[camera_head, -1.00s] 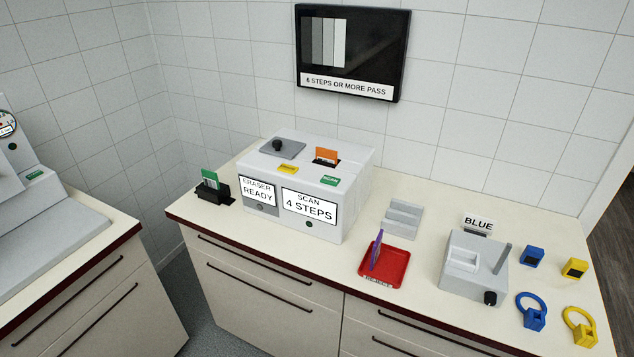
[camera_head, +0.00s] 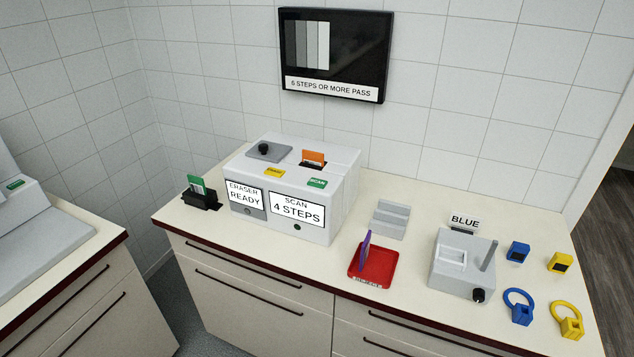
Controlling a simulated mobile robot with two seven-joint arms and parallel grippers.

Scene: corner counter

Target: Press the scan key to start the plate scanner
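The plate scanner (camera_head: 318,222) is a white box on the counter, left of centre. Its green scan key (camera_head: 317,183) sits on the top near the front edge. An orange plate (camera_head: 313,157) stands in a dark slot on top, behind the key. The front screen (camera_head: 296,210) reads "SCAN 4 STEPS". The eraser screen (camera_head: 246,196) beside it reads "ERASER READY". A yellow key (camera_head: 274,173) lies left of the green one. Neither of my grippers is in view.
A black rack (camera_head: 203,201) holds a green plate left of the scanner. To the right stand a red tray (camera_head: 385,277) with a purple plate, a grey stepped holder (camera_head: 391,219), a grey device (camera_head: 464,265) under a "BLUE" sign, and blue and yellow pieces. A wall monitor (camera_head: 333,90) reads "6 STEPS OR MORE PASS".

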